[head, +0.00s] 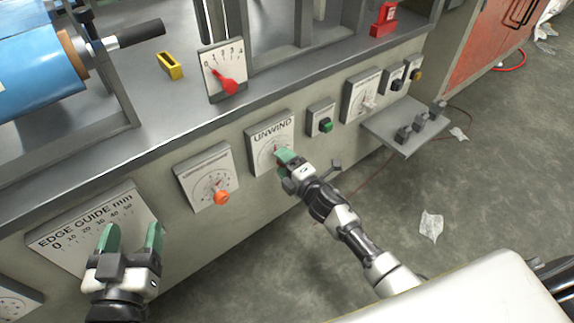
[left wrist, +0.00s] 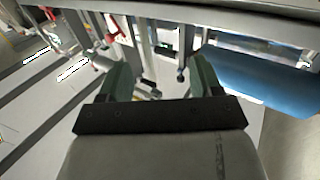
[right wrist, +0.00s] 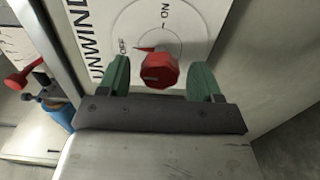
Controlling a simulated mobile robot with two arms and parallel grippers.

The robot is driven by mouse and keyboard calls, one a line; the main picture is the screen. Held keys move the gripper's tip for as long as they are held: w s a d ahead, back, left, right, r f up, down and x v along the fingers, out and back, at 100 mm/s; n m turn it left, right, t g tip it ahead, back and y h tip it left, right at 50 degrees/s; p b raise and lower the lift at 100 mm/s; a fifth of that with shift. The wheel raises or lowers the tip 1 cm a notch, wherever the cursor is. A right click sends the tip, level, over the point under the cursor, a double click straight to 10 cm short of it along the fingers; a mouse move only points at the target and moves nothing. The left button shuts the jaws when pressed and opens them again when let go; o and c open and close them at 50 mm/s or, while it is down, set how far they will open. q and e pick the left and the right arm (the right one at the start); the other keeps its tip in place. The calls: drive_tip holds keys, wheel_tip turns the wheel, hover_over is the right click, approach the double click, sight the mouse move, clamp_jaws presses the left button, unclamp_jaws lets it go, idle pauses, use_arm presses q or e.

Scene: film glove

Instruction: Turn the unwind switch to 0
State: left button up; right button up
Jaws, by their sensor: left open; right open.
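The UNWIND plate (head: 259,151) is on the front of the machine; its lettering also shows in the right wrist view (right wrist: 90,50). Its switch is a red knob (right wrist: 160,70) with a thin pointer aimed left, by the OFF mark; the ON mark is at the top. My right gripper (head: 289,157) is open at this plate and hides the knob in the head view. In the right wrist view its green fingers (right wrist: 160,78) stand either side of the knob, with a gap on each side. My left gripper (head: 132,237) is open and empty before the EDGE GUIDE plate.
The EDGE GUIDE plate (head: 65,232) is at lower left. A dial with an orange knob (head: 221,197) sits left of the UNWIND plate. A blue roll (head: 35,75) lies above the ledge.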

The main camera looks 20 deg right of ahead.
use_arm(q)
wheel_tip(320, 180, down, 6)
drive_tip(key=s+a+g+y+p, duration=0.1)
drive_tip(key=s+g+p, duration=0.1)
drive_tip(key=g, duration=0.3)
drive_tip(key=shift+s+a+r, duration=0.15)
drive_tip(key=shift+s+a, duration=0.05)
drive_tip(key=shift+a, duration=0.15)
use_arm(e)
drive_tip(key=v, duration=1)
drive_tip(key=shift+s, duration=0.4)
drive_tip(key=shift+d+r, duration=0.1)
drive_tip(key=shift+d, duration=0.05)
